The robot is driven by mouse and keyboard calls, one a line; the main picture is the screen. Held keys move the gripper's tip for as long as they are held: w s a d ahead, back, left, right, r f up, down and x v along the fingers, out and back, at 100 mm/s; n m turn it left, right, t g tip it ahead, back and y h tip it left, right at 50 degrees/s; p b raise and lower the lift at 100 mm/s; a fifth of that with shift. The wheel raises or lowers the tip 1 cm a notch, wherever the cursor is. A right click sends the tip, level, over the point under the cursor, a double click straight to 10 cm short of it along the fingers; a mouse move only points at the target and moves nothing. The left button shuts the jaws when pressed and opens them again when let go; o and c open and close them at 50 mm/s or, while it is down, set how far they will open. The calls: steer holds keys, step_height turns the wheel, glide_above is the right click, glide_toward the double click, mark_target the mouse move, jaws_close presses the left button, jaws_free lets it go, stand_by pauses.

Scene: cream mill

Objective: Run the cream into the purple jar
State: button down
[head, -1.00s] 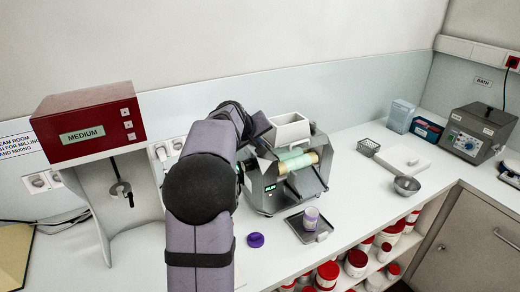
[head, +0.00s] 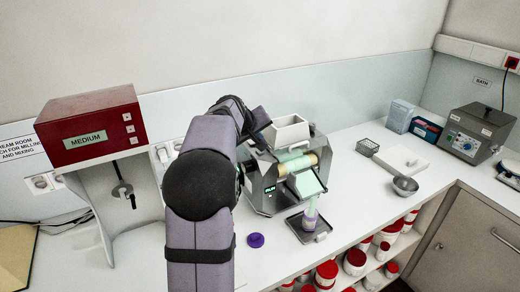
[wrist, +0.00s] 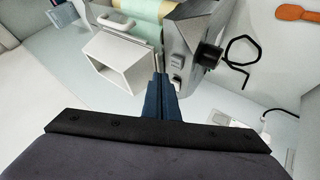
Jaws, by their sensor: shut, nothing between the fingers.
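The mill (head: 266,196) stands mid-bench with pale green cream on its rollers (head: 297,163). A green sheet of cream (head: 308,184) covers the sloped apron at its front, and a thin green stream drops from its lower edge to the purple jar (head: 311,217). The jar stands upright on a dark plate (head: 296,224) below the apron; its inside is too small to judge. My gripper (wrist: 158,77) is shut and empty, beside the mill's side panel with its switches (wrist: 177,70) in the wrist view. My arm hides it in the head view.
A purple lid (head: 255,240) lies on the bench left of the plate. The white hopper (head: 290,130) tops the mill. The red mixer marked MEDIUM (head: 90,127) stands left. Red-lidded jars fill shelves below.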

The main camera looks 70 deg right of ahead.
mark_target(259, 153)
steer(key=shift+r+p, duration=1.4)
steer(key=shift+r, duration=0.6)
